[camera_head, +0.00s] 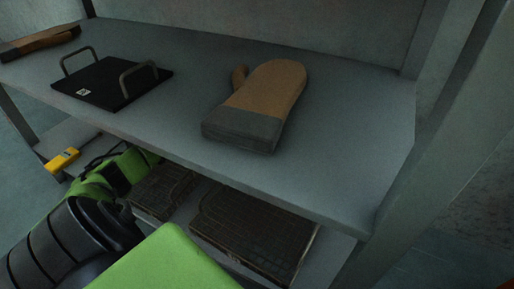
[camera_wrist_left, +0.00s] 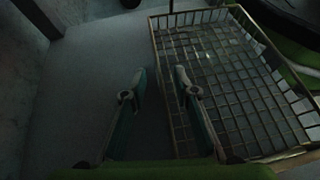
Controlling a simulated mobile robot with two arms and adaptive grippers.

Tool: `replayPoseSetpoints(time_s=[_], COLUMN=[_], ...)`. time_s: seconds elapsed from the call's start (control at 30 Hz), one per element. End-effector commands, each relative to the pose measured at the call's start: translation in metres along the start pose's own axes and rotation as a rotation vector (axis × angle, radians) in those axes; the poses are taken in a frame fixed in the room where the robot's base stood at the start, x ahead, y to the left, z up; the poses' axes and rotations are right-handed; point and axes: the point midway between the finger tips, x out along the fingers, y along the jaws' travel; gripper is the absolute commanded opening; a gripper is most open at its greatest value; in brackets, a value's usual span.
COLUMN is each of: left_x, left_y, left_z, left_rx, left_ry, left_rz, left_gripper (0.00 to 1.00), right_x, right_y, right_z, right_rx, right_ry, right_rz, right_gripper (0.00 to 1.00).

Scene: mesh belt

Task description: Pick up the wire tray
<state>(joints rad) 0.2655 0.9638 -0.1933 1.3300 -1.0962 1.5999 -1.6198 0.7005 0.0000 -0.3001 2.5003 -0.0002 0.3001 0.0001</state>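A wire tray (camera_wrist_left: 235,85) with a grid bottom and thin brassy rim fills the right half of the left wrist view. My left gripper (camera_wrist_left: 161,70) is open, its two fingers apart. In that view its fingertips lie on either side of the tray's left rim; I cannot tell whether they touch it. In the head view two dark wire mesh trays show on the lower shelf, a larger one (camera_head: 250,232) and a smaller-looking, partly hidden one (camera_head: 160,190). I cannot tell which is the one in the wrist view. My left gripper is hidden there under the upper shelf. My right gripper is not in view.
The upper shelf (camera_head: 340,135) overhangs the trays. On it lie a brown and grey oven mitt (camera_head: 262,100), a black board with two handles (camera_head: 110,83) and a brown item (camera_head: 40,43). A yellow device (camera_head: 62,160) is at the left. Bare surface lies left of the tray in the wrist view.

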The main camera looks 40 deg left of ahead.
Motion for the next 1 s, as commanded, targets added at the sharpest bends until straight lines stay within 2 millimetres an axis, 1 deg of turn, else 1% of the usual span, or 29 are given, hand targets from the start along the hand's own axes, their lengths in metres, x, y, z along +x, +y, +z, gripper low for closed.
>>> replayPoseSetpoints(time_s=[0.23, 0.4, 0.5, 0.7, 0.77, 0.8, 0.83, 1.0], left_x=[0.03, 0.049, 0.052, 0.051, 0.051, 0.051, 0.051, 0.051], left_y=[0.003, 0.004, 0.004, 0.004, 0.004, 0.004, 0.004, 0.004], left_z=[-0.003, -0.001, 0.001, 0.002, 0.002, 0.002, 0.002, 0.002], left_rx=[0.004, 0.002, 0.002, 0.001, 0.0, 0.0, 0.001, 0.0], left_ry=[-0.002, -0.001, -0.001, -0.001, -0.001, -0.001, 0.0, -0.001], left_rz=[-0.002, -0.001, -0.001, -0.001, -0.001, -0.001, -0.001, -0.001], left_gripper=[0.28, 0.28, 0.28, 0.28, 0.12, 0.01, 0.0, 0.0], right_x=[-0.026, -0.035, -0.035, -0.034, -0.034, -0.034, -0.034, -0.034], right_y=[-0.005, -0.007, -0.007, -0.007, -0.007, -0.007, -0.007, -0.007], right_z=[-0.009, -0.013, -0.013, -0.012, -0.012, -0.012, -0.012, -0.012], right_rx=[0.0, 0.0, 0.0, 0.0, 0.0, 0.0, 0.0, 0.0], right_ry=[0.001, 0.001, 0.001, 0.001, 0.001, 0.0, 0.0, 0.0], right_rz=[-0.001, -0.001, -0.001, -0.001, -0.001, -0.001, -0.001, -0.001], right_gripper=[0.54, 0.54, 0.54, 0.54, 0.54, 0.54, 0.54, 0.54])
